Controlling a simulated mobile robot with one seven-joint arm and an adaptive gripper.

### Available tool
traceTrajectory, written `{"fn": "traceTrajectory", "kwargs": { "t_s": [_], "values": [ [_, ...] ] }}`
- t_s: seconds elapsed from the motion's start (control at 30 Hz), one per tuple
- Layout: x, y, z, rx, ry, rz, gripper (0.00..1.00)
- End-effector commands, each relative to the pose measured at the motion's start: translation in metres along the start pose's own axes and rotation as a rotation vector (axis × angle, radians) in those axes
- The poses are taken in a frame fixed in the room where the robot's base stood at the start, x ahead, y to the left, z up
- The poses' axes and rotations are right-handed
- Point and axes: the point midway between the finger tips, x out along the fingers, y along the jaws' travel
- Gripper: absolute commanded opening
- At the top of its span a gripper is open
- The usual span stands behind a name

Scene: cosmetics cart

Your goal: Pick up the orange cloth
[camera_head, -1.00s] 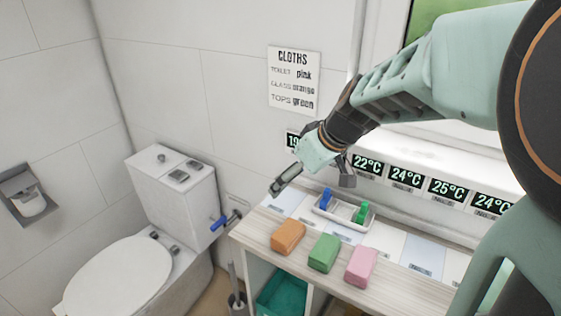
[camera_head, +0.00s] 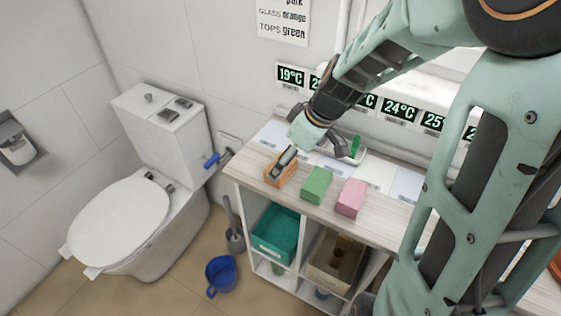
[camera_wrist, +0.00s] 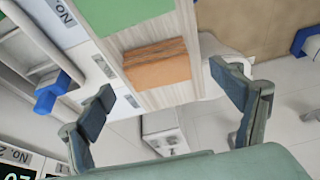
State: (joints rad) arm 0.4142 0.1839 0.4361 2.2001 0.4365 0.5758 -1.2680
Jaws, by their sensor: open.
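The orange cloth (camera_head: 279,173) is a folded block on the wooden top of the cart (camera_head: 333,206), left of the green cloth (camera_head: 316,185) and the pink cloth (camera_head: 351,198). My gripper (camera_head: 284,160) is over the orange cloth and hides part of it in the head view. In the wrist view the orange cloth (camera_wrist: 157,66) lies ahead, between and beyond the two open fingers of my gripper (camera_wrist: 168,97). Nothing is held. Whether the fingers touch the cloth cannot be told. The green cloth's edge (camera_wrist: 115,12) shows at the top.
Temperature displays (camera_head: 398,108) line the wall behind. A teal bin (camera_head: 277,232) sits in the shelf below. A toilet (camera_head: 128,217) stands left of the cart.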

Motion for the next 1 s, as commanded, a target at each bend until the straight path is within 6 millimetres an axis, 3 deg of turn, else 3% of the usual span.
{"fn": "traceTrajectory", "kwargs": {
  "t_s": [0.3, 0.67, 1.0],
  "values": [
    [0.039, 0.001, -0.004, 0.000, -0.001, -0.004, 0.85],
    [0.046, 0.003, -0.004, 0.001, -0.001, 0.001, 0.85],
    [0.046, 0.003, -0.004, 0.001, -0.001, 0.000, 0.49]
  ]
}}
